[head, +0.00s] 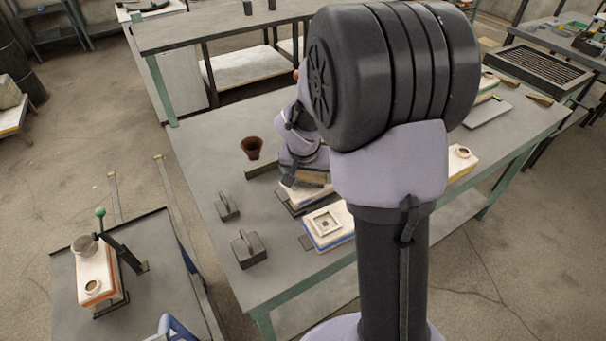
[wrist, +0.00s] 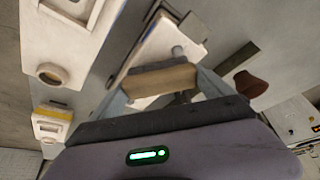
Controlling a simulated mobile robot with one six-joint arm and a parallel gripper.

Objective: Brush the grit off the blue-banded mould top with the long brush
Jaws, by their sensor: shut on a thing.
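The blue-banded mould (head: 328,226) lies on the bench in the head view, its pale top with a square recess facing up; my arm hides its right part. Any grit is too small to tell. My gripper (wrist: 163,79) is shut on a wooden block, apparently the long brush (wrist: 160,82), held across between the fingers. The same wood (head: 312,178) shows in the head view over another pale mould (head: 298,196), behind the blue-banded one. I cannot tell whether it touches that mould.
A brown cup (head: 251,148) and two dark handled weights (head: 248,250) (head: 227,206) stand on the bench (head: 205,165) to the left. A yellow-banded mould (wrist: 50,122) shows in the wrist view. A side table (head: 160,310) holds another mould at lower left.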

